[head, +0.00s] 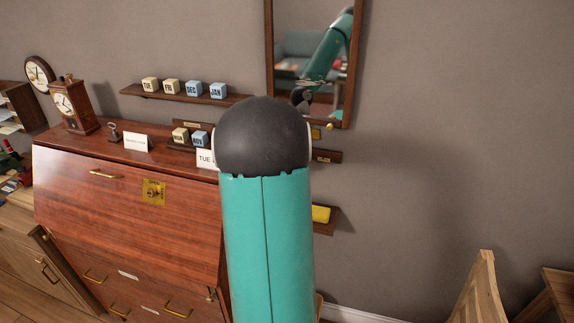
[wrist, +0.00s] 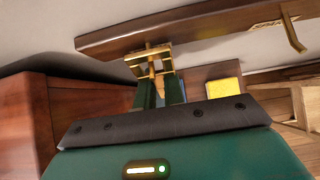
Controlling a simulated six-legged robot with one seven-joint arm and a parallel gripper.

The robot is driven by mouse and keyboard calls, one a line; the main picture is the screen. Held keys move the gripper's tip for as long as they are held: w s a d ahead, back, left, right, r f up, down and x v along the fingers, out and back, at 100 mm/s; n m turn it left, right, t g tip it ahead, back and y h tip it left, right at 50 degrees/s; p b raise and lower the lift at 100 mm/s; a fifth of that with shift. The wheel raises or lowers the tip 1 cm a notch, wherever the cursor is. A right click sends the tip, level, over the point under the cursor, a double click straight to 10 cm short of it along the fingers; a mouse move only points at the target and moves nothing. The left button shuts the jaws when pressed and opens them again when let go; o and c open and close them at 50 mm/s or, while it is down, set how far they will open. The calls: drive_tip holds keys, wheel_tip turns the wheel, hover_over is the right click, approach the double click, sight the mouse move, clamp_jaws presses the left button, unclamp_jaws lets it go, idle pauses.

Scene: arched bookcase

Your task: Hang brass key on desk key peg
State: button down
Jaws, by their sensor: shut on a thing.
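In the wrist view my gripper (wrist: 158,94) is shut on the brass key (wrist: 148,60), whose squarish brass end sticks out beyond the green fingers. The key's end is close to the dark wooden rail (wrist: 190,30). I cannot tell whether it touches the rail or a peg there. A brass peg (wrist: 292,36) stands out from the rail at the right, apart from the key, near a brass label. In the head view my arm hides my gripper and the key. A part of the rail (head: 328,156) shows right of the arm.
A yellow block (head: 320,213) sits on a small lower shelf; it also shows in the wrist view (wrist: 222,88). The reddish desk (head: 130,210) stands left of my arm, with a clock (head: 73,105) and cards on top. A mirror (head: 355,65) hangs above. The wall at right is bare.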

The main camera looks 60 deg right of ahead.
drive_tip(key=c, duration=1.4)
unclamp_jaws()
drive_tip(key=v, duration=1.3)
drive_tip(key=shift+a+r, duration=0.3)
